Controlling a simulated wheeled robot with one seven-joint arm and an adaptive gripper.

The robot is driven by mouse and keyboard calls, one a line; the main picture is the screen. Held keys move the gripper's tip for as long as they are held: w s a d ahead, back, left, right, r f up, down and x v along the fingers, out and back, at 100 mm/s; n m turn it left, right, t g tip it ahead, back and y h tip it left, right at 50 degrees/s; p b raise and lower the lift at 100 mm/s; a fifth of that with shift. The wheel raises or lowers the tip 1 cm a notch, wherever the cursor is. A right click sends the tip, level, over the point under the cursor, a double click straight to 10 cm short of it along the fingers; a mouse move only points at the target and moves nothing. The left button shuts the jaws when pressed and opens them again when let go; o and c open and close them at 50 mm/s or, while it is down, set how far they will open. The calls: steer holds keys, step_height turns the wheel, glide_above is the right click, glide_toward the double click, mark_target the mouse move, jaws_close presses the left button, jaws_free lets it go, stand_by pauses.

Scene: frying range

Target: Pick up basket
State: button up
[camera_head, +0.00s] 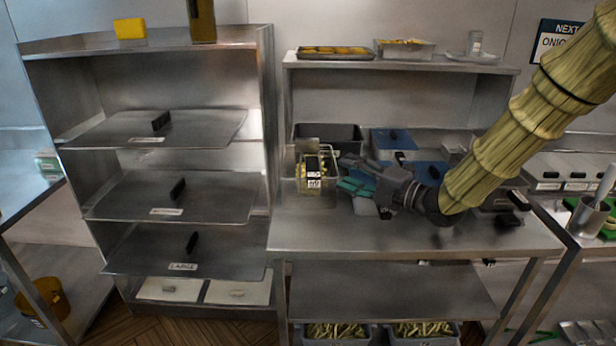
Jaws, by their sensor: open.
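The basket (301,178) is a small wire basket with yellow pieces showing inside and a black-and-white label or handle piece at its front. It stands upright on the left part of the steel counter. My gripper (347,173) is just to the right of the basket, dark grey with teal pads, and points left toward it. The jaws are open. Whether a fingertip touches the basket's right side I cannot tell. My arm comes in from the upper right and hides part of the counter.
A dark bin (327,133) stands behind the basket, with blue-lidded containers (391,139) to its right. A shelf above holds trays (336,52). A steel cabinet (262,130) stands close on the left. The counter's front (330,236) is clear.

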mark_target(315, 161)
steer(key=p+x, duration=0.4)
steer(key=x, duration=0.6)
steer(key=shift+w+a, duration=0.1)
steer(key=shift+a, duration=0.2)
jaws_close()
